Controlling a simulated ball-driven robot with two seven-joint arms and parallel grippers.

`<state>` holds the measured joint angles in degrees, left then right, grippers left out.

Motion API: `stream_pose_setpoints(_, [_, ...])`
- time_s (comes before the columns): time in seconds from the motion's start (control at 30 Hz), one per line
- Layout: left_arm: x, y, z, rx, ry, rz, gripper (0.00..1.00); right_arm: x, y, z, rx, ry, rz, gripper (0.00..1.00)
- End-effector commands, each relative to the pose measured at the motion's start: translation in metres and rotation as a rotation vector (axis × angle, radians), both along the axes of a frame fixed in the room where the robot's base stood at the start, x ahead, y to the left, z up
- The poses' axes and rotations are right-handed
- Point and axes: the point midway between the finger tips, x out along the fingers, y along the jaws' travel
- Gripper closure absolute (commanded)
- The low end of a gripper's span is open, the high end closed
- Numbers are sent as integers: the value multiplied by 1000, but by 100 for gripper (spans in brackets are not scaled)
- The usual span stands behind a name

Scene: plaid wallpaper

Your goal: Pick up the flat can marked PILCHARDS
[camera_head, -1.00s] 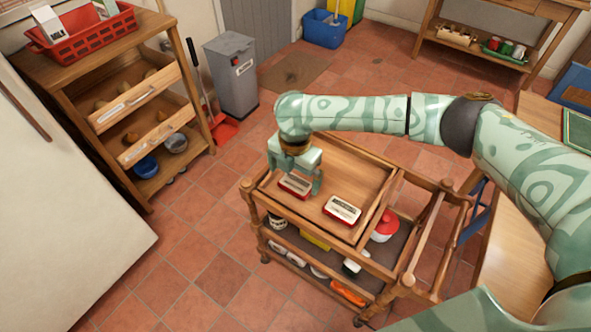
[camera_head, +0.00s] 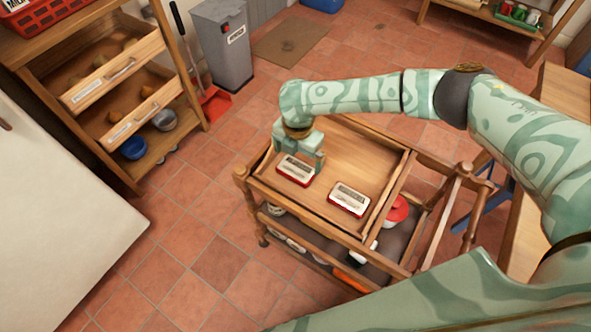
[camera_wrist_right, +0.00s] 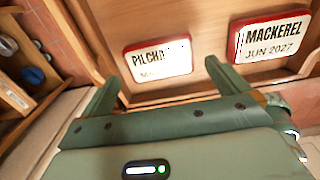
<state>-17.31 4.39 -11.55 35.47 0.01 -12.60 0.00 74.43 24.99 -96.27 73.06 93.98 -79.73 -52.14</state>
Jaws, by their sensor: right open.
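The flat can marked PILCHARDS (camera_wrist_right: 150,64) has a cream label with a red edge. The end of its name is not legible in the right wrist view. It appears to be the left can (camera_head: 295,171) on the trolley's wooden tray top in the head view. My right gripper (camera_head: 300,157) is open at this can, one finger beside its right end. In the right wrist view, the can shows between the two open fingers (camera_wrist_right: 162,68); I cannot tell whether they touch it. My left gripper is not in view.
A similar can marked MACKEREL (camera_wrist_right: 270,40) lies close by, to the right; it also shows in the head view (camera_head: 348,199). The tray has raised wooden rims (camera_head: 376,134). A lower shelf holds more items, including a red-lidded one (camera_head: 397,211). Floor left of the trolley is clear.

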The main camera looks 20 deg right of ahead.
Motion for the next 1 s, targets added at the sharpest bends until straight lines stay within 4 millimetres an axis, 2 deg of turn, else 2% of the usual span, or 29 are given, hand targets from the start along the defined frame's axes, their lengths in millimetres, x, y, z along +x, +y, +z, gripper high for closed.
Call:
stream_pose_setpoints(0.2, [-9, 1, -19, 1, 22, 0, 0, -1, 4, -36, -1, 4, 2, 0])
stream_pose_setpoints(0.33, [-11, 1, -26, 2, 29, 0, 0, -1, 3, -52, -1, 4, -1, 0])
stream_pose_setpoints(0.53, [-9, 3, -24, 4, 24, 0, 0, -1, 3, -49, 0, 0, -1, 0])
stream_pose_setpoints(0.57, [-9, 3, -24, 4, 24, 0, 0, -1, 3, -49, 0, 0, -1, 3])
stream_pose_setpoints(0.67, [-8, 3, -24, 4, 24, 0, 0, -1, 3, -49, 0, 0, -1, 31])
stream_pose_setpoints(0.7, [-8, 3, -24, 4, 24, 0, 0, -1, 3, -49, 0, 0, -1, 32])
stream_pose_setpoints(1.0, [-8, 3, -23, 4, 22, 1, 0, -1, 3, -46, 0, 0, -1, 32])
